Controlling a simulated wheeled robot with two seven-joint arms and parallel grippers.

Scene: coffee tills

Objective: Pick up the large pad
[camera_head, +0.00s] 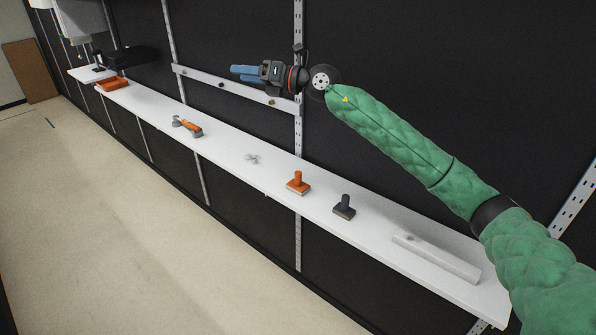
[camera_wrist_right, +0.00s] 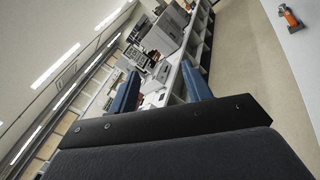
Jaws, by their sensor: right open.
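Two pads with upright handles stand on the white shelf in the head view: an orange one (camera_head: 298,185) and a dark grey one (camera_head: 344,207) to its right. Neither is marked, so I cannot be sure which is the large pad; the orange one looks slightly larger. My right gripper (camera_head: 236,71) is open and empty, with blue fingers pointing left. It appears above and left of both pads in the picture, apart from them. Its fingers also frame the right wrist view (camera_wrist_right: 160,70), with nothing between them. My left gripper is not in view.
The long white shelf (camera_head: 225,148) also bears an orange-and-grey tool (camera_head: 187,126), a small grey item (camera_head: 252,158), a pale long box (camera_head: 436,256) and an orange tray (camera_head: 113,85). A slotted upright and rail (camera_head: 225,86) stand on the dark wall behind. The floor is clear.

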